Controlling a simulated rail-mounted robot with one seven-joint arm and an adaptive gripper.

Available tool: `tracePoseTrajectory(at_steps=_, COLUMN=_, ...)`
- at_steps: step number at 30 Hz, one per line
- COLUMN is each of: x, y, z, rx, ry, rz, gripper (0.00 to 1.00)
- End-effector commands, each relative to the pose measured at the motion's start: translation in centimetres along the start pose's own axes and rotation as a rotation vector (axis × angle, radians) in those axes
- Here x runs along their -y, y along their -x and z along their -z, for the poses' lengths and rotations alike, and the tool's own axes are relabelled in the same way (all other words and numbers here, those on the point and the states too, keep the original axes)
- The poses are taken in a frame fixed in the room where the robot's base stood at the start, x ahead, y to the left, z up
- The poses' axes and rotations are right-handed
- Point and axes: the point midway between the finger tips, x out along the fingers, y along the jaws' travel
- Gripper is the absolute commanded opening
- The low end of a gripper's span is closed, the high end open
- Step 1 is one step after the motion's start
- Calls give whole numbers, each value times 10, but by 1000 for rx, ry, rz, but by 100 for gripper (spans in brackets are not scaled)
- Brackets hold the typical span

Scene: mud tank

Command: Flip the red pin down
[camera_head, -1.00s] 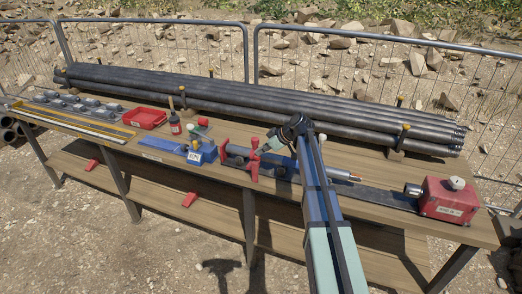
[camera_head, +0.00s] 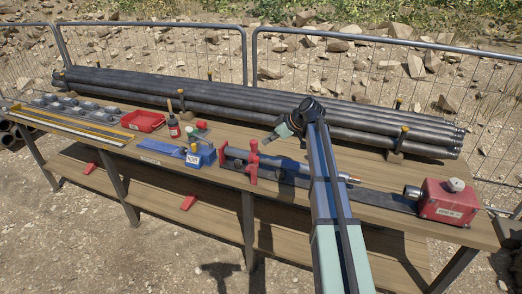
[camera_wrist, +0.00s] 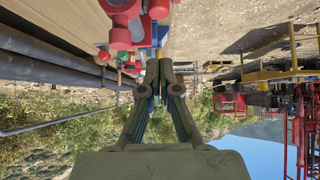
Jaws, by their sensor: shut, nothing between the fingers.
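A red clamp-like fixture (camera_head: 253,163) with round-ended upright parts stands at the front of the bench in the head view, across a dark pipe (camera_head: 285,174). Which of its parts is the red pin I cannot tell. In the wrist view, red rounded parts (camera_wrist: 120,28) of it show at the top, beyond the fingertips. My gripper (camera_head: 267,140) is above and slightly right of the fixture, apart from it in the picture. In the wrist view my gripper (camera_wrist: 159,62) has its fingers together with nothing between them.
A red machine (camera_head: 448,202) sits at the right end. Long pipes (camera_head: 270,106) are stacked along the back of the bench.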

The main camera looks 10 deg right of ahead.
Motion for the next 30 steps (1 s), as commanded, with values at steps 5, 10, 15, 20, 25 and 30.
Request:
tracePoseTrajectory(at_steps=5, x=0, y=32, z=-1, rx=-1, ry=1, rz=-3, gripper=0)
tracePoseTrajectory(at_steps=10, x=-1, y=49, z=0, rx=-1, ry=0, rz=-2, gripper=0)
tracePoseTrajectory(at_steps=15, x=0, y=55, z=1, rx=-1, ry=0, rz=0, gripper=0)
tracePoseTrajectory(at_steps=20, x=0, y=55, z=1, rx=-1, ry=0, rz=0, gripper=0)
tracePoseTrajectory(at_steps=25, x=0, y=55, z=1, rx=-1, ry=-8, rz=0, gripper=0)
tracePoseTrajectory(at_steps=30, x=-4, y=55, z=0, rx=2, ry=-113, rz=-18, gripper=0)
